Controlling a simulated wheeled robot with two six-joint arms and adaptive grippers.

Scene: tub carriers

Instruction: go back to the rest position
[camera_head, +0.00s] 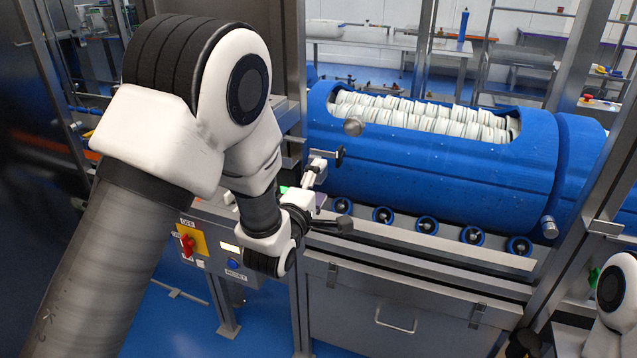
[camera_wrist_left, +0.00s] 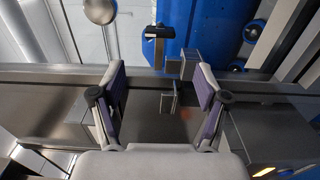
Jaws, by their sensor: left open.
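My left arm reaches in from the left of the head view, and its gripper (camera_head: 325,214) is in front of the blue drum (camera_head: 430,170), above the machine's front ledge. In the left wrist view the two fingers of this gripper (camera_wrist_left: 160,98) stand wide apart with nothing held between them. A black-ended metal handle (camera_head: 340,156) on the machine lies just beyond the gripper; it also shows in the wrist view (camera_wrist_left: 158,32), apart from the fingers. A white link of my right arm shows at the lower right edge of the head view; its gripper cannot be made out.
White tubs (camera_head: 430,117) fill the drum's opening. Blue rollers (camera_head: 427,226) line its base. A control box with a red switch (camera_head: 188,244) stands below my left arm. Steel posts (camera_head: 572,75) frame the machine; a closed cabinet (camera_head: 390,315) is beneath.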

